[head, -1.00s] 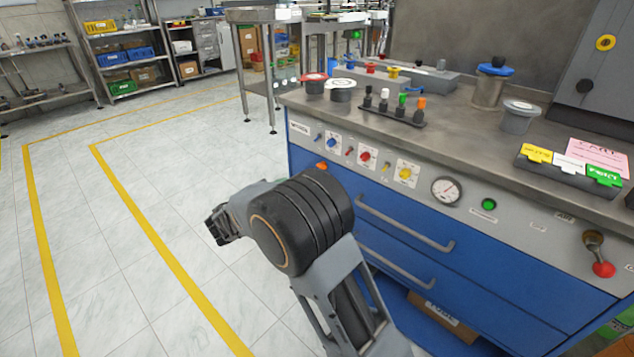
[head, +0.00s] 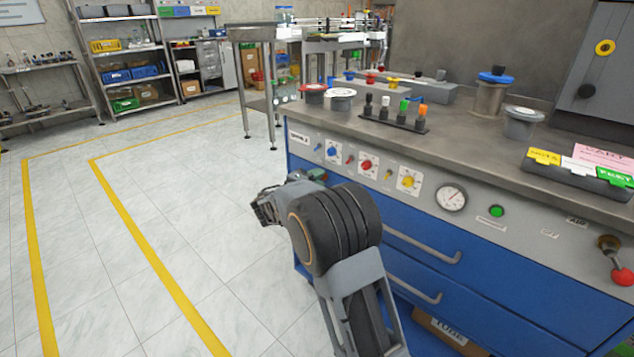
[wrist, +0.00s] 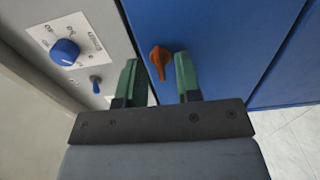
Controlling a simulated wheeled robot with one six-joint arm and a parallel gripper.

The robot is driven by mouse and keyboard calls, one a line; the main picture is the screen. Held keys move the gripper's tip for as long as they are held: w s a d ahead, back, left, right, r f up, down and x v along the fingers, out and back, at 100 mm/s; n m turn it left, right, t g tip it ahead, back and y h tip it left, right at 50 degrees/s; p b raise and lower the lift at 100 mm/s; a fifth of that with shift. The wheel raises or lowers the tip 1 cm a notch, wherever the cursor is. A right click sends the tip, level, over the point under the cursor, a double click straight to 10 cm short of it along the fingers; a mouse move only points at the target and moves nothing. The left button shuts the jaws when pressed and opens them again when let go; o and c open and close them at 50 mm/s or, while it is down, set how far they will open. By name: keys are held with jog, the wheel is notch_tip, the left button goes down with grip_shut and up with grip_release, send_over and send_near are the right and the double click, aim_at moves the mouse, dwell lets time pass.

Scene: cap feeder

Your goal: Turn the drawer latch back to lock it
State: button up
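The orange drawer latch (wrist: 159,60) sits on the blue drawer front (wrist: 215,50) in the wrist view, its handle pointing roughly down and slightly tilted. My gripper (wrist: 158,75) is open, its two green fingers on either side of the latch, with a gap to each. I cannot tell whether the fingertips reach the drawer face. In the head view my gripper (head: 318,174) is near the left front corner of the cabinet, largely behind my own arm, and the latch is hidden there.
A blue knob (wrist: 65,52) and a small blue toggle switch (wrist: 95,83) are on the grey panel, left of the fingers. Drawer handles (head: 420,245) stick out to the right of my arm. The floor (head: 150,250) to the left is clear.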

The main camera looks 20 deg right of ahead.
jog(key=shift+d, duration=0.1)
grip_shut()
dwell(0.3)
jog(key=shift+r+n+p, duration=0.1)
jog(key=shift+n+p, duration=0.3)
jog(key=n+p, duration=1.5)
jog(key=n, duration=0.2)
jog(key=shift+p, duration=0.35)
jog(key=shift+n, duration=0.3)
grip_release()
